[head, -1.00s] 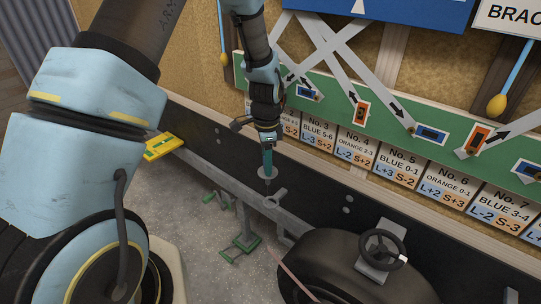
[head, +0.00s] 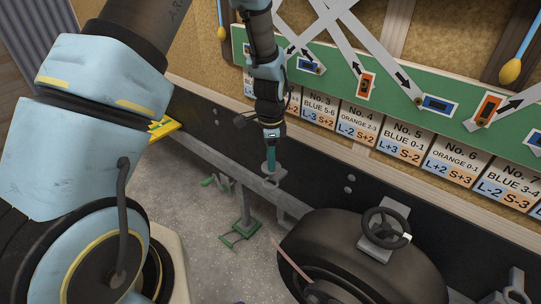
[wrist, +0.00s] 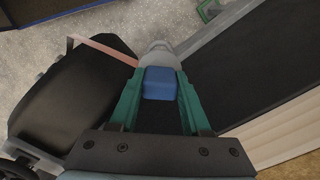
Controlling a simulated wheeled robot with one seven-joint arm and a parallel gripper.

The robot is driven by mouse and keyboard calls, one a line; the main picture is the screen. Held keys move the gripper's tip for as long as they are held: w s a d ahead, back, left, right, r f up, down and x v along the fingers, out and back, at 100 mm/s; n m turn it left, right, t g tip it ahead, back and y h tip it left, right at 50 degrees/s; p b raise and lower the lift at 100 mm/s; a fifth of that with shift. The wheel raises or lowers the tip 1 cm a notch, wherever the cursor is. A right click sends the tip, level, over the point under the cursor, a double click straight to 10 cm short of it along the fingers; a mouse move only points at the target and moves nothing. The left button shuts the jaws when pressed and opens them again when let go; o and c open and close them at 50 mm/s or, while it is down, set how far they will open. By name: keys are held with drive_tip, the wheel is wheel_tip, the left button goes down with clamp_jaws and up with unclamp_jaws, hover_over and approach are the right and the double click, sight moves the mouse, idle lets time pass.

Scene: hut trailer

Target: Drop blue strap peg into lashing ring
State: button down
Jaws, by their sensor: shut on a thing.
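My gripper (head: 270,160) points straight down beside the dark side rail, with its teal fingers shut on the blue strap peg. In the wrist view the peg's blue block-shaped top (wrist: 159,83) sits between the two green fingers. The grey lashing ring (head: 275,180) is on the rail directly under the gripper. The peg's lower end is at the ring, with its grey collar about level with it. I cannot tell how far the shaft is inside. In the wrist view a grey rounded part (wrist: 158,50) shows just beyond the blue block.
A black wheel (head: 360,255) and a handwheel (head: 387,228) stand to the right. A green-footed bracket (head: 242,232) is below the rail. A yellow piece (head: 163,128) lies at the left. The green board (head: 330,85) and number cards (head: 400,145) are on the wall behind.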

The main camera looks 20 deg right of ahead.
sight(270, 178)
drive_tip(key=shift+f+b, duration=1.85)
drive_tip(key=shift+f, duration=1.15)
drive_tip(key=shift+c, duration=1.4)
unclamp_jaws()
wheel_tip(270, 178, up, 11)
drive_tip(key=shift+b, duration=0.95)
drive_tip(key=w+a+r+n, duration=0.2)
drive_tip(key=a+r+n, duration=0.2)
drive_tip(key=a+n, duration=0.7)
drive_tip(key=s+a+r+n, duration=0.1)
drive_tip(key=s+a+n, duration=0.2)
drive_tip(key=a, duration=0.6)
drive_tip(key=s+a+r+n+t, duration=0.1)
drive_tip(key=s+a+r+n, duration=0.1)
drive_tip(key=a+n, duration=0.4)
drive_tip(key=s+a, duration=0.1)
drive_tip(key=a, duration=0.3)
drive_tip(key=shift+r+t, duration=0.2)
drive_tip(key=shift+t, duration=0.1)
